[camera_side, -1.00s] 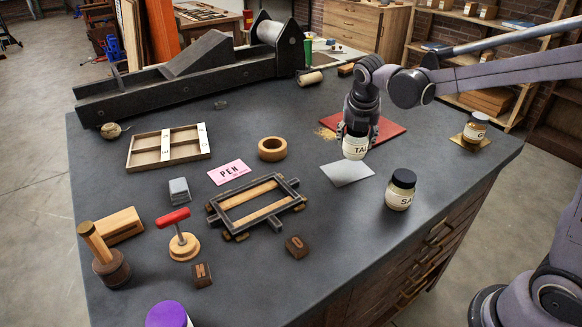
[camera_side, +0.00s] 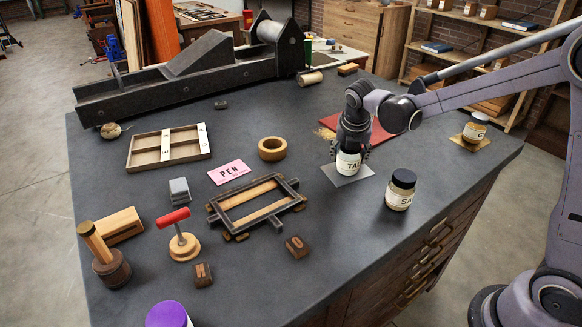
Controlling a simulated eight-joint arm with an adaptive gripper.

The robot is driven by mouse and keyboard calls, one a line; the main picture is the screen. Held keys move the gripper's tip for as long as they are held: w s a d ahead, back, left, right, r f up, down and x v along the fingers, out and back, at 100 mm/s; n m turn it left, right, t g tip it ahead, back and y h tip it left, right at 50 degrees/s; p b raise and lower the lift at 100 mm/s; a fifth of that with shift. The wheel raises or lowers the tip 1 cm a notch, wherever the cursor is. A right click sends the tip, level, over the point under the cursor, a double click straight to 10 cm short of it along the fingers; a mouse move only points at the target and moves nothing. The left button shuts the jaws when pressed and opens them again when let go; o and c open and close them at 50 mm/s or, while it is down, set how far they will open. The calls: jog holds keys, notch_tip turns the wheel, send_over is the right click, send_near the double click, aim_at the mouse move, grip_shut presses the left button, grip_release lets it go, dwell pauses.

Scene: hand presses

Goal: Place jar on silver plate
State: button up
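A white-labelled jar (camera_side: 348,164) marked "TAL" is upright at the silver plate (camera_side: 340,179), a flat grey square on the dark table. The jar's base appears to be on or just above the plate; I cannot tell if it touches. My gripper (camera_side: 349,150) is directly above with its fingers around the jar's top, which hides the lid. The fingers look closed on the jar. Another jar (camera_side: 400,189), dark-lidded and marked "SA", stands on the table just right of the plate. A third jar (camera_side: 475,129) stands on a gold plate (camera_side: 470,141) at the right.
A red mat (camera_side: 378,133) lies behind my gripper. A wooden ring (camera_side: 272,149), a pink "PEN" card (camera_side: 229,172) and a dark frame (camera_side: 215,213) lie to the left. A red-handled stamp (camera_side: 182,240) stands front left. The table between the "SA" jar and the right edge is clear.

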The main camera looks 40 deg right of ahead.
jog(key=shift+o, duration=1)
jog(key=shift+r, duration=0.1)
jog(key=v, duration=1.2)
jog(key=x, duration=1.2)
jog(key=shift+r, duration=0.8)
